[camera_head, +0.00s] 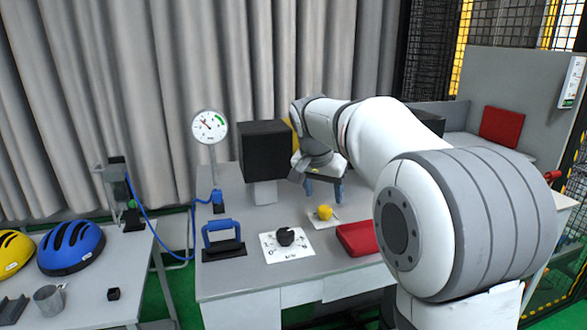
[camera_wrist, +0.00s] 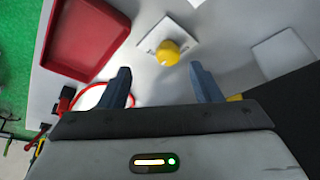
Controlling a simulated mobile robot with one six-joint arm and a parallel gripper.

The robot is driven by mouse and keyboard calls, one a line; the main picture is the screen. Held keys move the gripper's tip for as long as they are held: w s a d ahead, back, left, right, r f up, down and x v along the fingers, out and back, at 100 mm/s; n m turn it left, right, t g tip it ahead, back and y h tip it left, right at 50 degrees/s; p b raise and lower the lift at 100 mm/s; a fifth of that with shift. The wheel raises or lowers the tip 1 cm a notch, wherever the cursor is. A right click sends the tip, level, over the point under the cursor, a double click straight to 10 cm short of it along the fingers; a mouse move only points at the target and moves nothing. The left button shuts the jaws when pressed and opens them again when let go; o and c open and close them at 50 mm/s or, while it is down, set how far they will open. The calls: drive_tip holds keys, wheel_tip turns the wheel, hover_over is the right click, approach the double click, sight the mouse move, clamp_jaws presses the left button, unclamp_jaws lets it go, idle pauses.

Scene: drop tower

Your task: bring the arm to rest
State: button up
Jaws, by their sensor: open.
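My white and grey arm reaches over the grey workbench (camera_head: 236,275) from the right in the head view. My gripper (camera_head: 325,194) points down above the back of the bench, behind a yellow knob (camera_head: 325,212) on a white plate. In the wrist view, my gripper (camera_wrist: 158,88) has its two blue-grey fingers wide apart with nothing between them. The yellow knob (camera_wrist: 167,53) lies beyond the fingertips, apart from them. Part of the gripper is hidden by the wrist in the head view.
A black box (camera_head: 265,150) on a pale foot and a gauge (camera_head: 209,127) stand left of my gripper. A black dial (camera_head: 286,236), a blue handle (camera_head: 222,240) and a red tray (camera_head: 358,239) are in front. Helmets (camera_head: 71,247) lie on a left table.

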drive_tip(key=s+d+f+n+y, duration=0.1)
drive_tip(key=s+f+n, duration=0.2)
drive_tip(key=s, duration=1.2)
drive_tip(key=s+d+f+n+y, duration=0.1)
drive_tip(key=s+f+n, duration=0.2)
drive_tip(key=s+f, duration=0.6)
drive_tip(key=s, duration=0.6)
drive_tip(key=shift+s+f+g, duration=0.15)
drive_tip(key=shift+f+g, duration=0.1)
drive_tip(key=shift+g, duration=0.05)
